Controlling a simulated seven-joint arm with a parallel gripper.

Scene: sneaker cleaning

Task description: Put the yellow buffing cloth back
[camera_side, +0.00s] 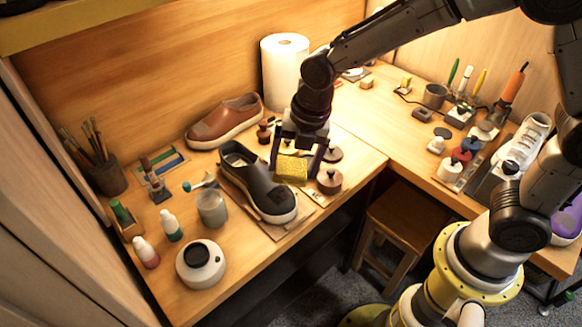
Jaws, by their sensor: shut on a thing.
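The yellow buffing cloth (291,168) is a small textured yellow block in the side view. My gripper (292,170) is shut on it, with a dark finger on each side. The cloth is over or just beside the black shoe (262,187), which lies on a board (290,222) on the left bench. I cannot tell whether the cloth touches the shoe. The cloth's resting place is not clear to me.
A round brown-lidded tin (329,181) stands close right of the cloth. A brown shoe (225,121) and a paper roll (284,72) stand behind. A glass (211,209) and white pot (200,264) stand left. A stool (402,222) is below the bench.

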